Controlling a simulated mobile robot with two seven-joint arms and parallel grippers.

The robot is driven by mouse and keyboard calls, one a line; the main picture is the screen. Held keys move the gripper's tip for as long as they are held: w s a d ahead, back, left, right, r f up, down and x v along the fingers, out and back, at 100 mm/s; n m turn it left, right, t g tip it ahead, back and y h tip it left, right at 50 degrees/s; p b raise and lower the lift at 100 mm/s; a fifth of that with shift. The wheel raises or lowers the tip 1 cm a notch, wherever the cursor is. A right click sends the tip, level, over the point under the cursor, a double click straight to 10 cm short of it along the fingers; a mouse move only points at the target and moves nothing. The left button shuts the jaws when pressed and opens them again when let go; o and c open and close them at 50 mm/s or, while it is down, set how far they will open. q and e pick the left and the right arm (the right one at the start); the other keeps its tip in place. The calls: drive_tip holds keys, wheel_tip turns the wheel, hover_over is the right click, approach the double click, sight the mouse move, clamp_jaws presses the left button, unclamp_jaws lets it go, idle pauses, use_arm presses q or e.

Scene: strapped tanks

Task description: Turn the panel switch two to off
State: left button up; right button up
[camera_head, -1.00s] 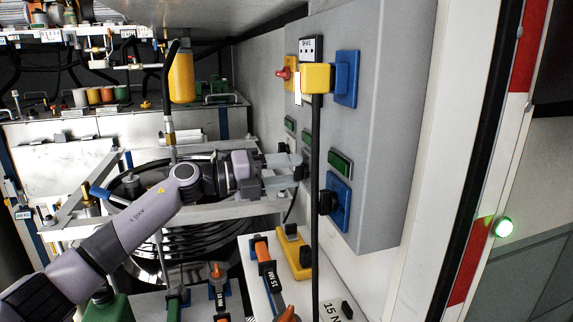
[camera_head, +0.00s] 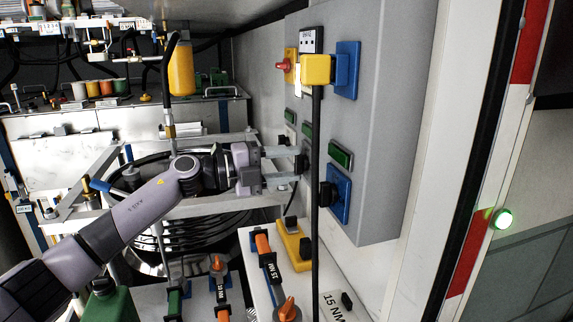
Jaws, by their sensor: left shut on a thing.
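The grey panel (camera_head: 375,130) on the right wall carries a row of black rotary switches, each below a green lamp. The middle switch (camera_head: 301,164), which I take to be switch two, is a black knob partly hidden by my fingers. My left gripper (camera_head: 297,164) reaches in from the left, its fingers one above the other, shut on this knob. Another black switch (camera_head: 283,141) is farther back, and a third, on a blue plate (camera_head: 341,198), is nearer. The knob's exact setting cannot be read. My right gripper is not in view.
A yellow plug (camera_head: 316,69) sits on the panel, and its black cable (camera_head: 316,200) hangs down just in front of the switches. A red knob on a yellow plate (camera_head: 290,66) is above.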

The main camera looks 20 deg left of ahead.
use_arm(q)
drive_tip(key=o, duration=1.1)
drive_tip(key=shift+c, duration=0.2)
drive_tip(key=b+v, duration=0.2)
drive_tip(key=v, duration=0.5)
drive_tip(key=shift+a, duration=0.1)
